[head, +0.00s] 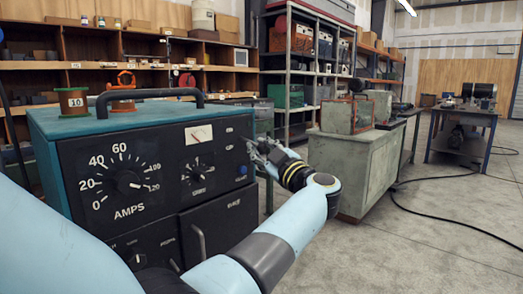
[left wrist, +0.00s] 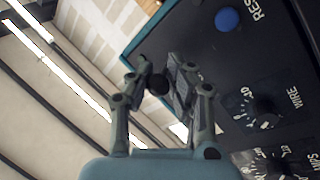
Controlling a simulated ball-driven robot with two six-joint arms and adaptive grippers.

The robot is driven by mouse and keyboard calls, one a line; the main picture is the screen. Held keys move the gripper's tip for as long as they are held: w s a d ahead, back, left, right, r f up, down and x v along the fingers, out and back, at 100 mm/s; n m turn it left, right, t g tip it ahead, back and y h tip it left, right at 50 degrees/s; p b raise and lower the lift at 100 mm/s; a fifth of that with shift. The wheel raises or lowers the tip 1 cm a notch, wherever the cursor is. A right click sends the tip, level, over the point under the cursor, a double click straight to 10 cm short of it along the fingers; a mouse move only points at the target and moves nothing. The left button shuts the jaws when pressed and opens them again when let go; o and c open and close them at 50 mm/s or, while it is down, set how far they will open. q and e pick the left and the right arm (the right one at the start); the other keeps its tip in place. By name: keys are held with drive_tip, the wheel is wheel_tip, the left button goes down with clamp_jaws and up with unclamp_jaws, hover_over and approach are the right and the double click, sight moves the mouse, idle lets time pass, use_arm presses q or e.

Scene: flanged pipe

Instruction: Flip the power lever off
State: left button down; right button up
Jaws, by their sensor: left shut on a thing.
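The power lever (left wrist: 158,84) shows in the left wrist view as a dark, round-ended piece between my fingertips, near the edge of the black front panel (left wrist: 200,50). My left gripper (left wrist: 165,80) is shut on it. In the head view the left gripper (head: 259,148) is at the right edge of the panel of a teal machine (head: 60,125). There the gripper and my arm hide the lever, so its exact position cannot be told. My right gripper is in neither view.
The panel carries an amps dial (head: 130,182), a gauge (head: 198,135), smaller knobs and a blue button (head: 243,170) just left of the gripper. A black handle (head: 150,94) and spools stand on top. A grey-green cabinet (head: 352,165) stands to the right, with open floor beyond.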

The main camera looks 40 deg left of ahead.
use_arm(q)
drive_tip(key=shift+a+f+t+y+b, duration=0.15)
drive_tip(key=shift+f+t+y+b, duration=0.15)
drive_tip(key=shift+f+y+b, duration=0.4)
drive_tip(key=shift+a+f+m+t+y+b, duration=0.15)
drive_tip(key=shift+m+t+y+b, duration=0.15)
drive_tip(key=shift+m+y+b, duration=0.15)
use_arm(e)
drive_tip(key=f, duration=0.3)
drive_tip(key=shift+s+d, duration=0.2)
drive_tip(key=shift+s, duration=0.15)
use_arm(q)
drive_tip(key=c, duration=1.1)
unclamp_jaws()
drive_tip(key=shift+c, duration=0.2)
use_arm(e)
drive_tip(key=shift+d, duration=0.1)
use_arm(q)
drive_tip(key=v, duration=0.7)
drive_tip(key=shift+d, duration=0.3)
